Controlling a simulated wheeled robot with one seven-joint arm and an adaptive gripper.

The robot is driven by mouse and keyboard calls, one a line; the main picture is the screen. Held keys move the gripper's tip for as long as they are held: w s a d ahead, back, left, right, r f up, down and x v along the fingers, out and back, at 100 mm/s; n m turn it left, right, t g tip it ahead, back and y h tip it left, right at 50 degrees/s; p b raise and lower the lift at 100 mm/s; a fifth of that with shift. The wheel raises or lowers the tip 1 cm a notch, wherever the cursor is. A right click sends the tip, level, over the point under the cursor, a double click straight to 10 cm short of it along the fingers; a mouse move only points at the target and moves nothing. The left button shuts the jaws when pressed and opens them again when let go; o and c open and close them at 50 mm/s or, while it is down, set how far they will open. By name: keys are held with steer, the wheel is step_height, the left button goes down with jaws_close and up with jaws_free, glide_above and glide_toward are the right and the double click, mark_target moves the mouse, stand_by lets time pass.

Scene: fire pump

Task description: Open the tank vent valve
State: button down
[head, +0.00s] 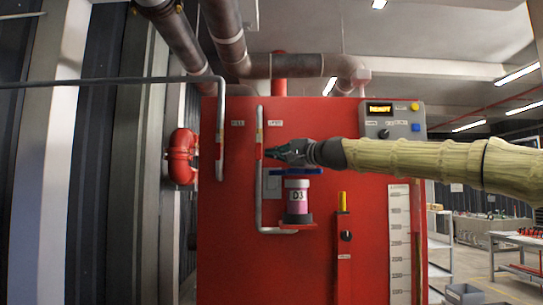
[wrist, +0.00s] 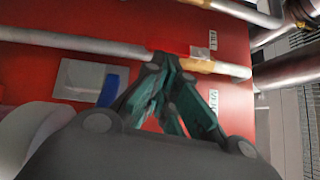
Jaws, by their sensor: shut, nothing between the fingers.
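The tank (head: 230,250) is a tall red cabinet in the middle of the head view. A grey vent pipe (head: 260,200) runs up its front beside a small VENT label (head: 275,123) and has a red and yellow section. My gripper (head: 270,154) comes in from the right and is shut and empty, its tips at this pipe just below the label. In the wrist view the gripper tips (wrist: 160,60) meet at the pipe (wrist: 100,44), beside its yellow part (wrist: 198,65). Contact cannot be told. The valve's handle is not clearly distinguishable; the fingers may hide part of it.
A canister marked D3 (head: 297,197) with a blue bar (head: 296,171) above it stands just below my gripper. A second pipe (head: 220,130), labelled FILL, runs to the left. A control box (head: 392,120) is at the upper right. A yellow handle (head: 343,202) is lower right.

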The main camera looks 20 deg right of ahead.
steer(key=r+v, duration=0.1)
steer(key=v, duration=0.9)
steer(key=shift+d+f, duration=0.3)
steer(key=shift+f, duration=0.15)
